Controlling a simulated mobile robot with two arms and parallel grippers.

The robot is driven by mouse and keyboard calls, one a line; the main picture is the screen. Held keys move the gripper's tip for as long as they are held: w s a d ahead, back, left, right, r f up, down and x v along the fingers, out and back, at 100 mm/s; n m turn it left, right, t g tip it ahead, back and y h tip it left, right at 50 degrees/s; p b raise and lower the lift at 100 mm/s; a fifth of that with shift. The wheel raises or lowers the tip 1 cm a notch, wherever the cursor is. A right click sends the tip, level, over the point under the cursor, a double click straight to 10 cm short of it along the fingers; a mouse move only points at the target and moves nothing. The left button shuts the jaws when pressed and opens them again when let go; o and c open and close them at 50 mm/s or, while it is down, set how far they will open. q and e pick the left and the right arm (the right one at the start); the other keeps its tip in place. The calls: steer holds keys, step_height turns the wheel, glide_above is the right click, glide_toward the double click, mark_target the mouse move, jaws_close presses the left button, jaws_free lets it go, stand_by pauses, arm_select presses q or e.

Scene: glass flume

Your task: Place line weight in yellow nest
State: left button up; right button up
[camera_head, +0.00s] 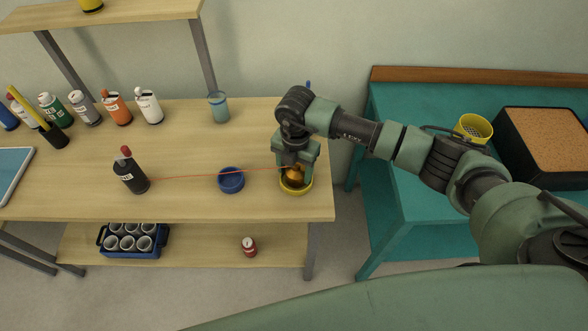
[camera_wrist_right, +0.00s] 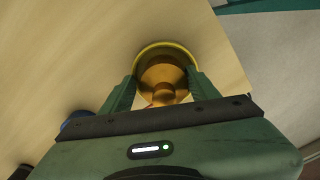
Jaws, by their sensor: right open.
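The line weight (camera_head: 294,174) is a brass-coloured piece sitting inside the yellow nest (camera_head: 295,190), a shallow yellow ring near the right end of the wooden table. In the right wrist view the weight (camera_wrist_right: 162,82) is inside the rim of the yellow nest (camera_wrist_right: 166,45). My right gripper (camera_head: 296,165) is directly above, with its open fingers on either side of the weight. A thin red line runs left from the weight to a dark bottle. My left gripper is not in view.
A blue bowl (camera_head: 231,180) stands left of the nest. The dark bottle with a red cap (camera_head: 130,170) is further left. A bluish cup (camera_head: 218,106) and several bottles stand at the back. A teal table (camera_head: 400,200) is at the right.

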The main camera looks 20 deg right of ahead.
steer(key=shift+s+d+f, duration=0.2)
steer(key=shift+s+f, duration=0.3)
steer(key=shift+f, duration=0.15)
steer(key=shift+r+p, duration=0.3)
steer(key=shift+w+r+p, duration=0.15)
steer(key=shift+r+p, duration=0.35)
steer(key=shift+w+d+r+b, duration=0.15)
steer(key=shift+r+b, duration=0.25)
steer(key=shift+b, duration=0.2)
steer(key=r+b, duration=0.2)
steer(key=r, duration=0.8)
steer(key=shift+a, duration=0.2)
steer(key=shift+r, duration=0.55)
